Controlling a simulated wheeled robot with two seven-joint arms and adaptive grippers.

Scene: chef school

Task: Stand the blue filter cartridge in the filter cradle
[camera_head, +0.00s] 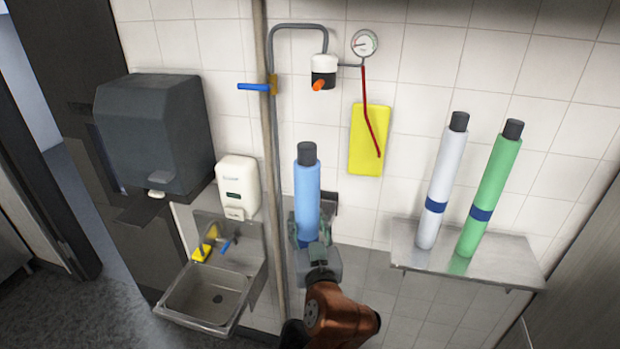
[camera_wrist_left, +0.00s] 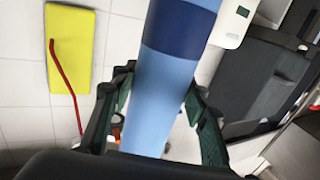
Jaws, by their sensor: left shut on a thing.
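The blue filter cartridge (camera_head: 307,195), with a dark cap, stands close to upright in front of the tiled wall. My left gripper (camera_head: 307,238) is shut around its lower part. In the left wrist view the cartridge (camera_wrist_left: 165,90) runs between the two green-padded fingers (camera_wrist_left: 160,112), and a darker blue band shows on it. A dark bracket (camera_head: 329,201) on the wall shows just right of the cartridge, partly hidden behind it; it looks like the filter cradle. I cannot tell whether the cartridge touches it. The cartridge's lower end is hidden by the gripper. My right gripper is not in view.
A black-and-white filter head (camera_head: 323,70) with piping hangs above the cartridge. A yellow panel (camera_head: 365,142) with a red hose is to its right. A metal shelf (camera_head: 485,262) holds white and green cartridges. A sink (camera_head: 214,295) and soap dispenser (camera_head: 238,187) are left.

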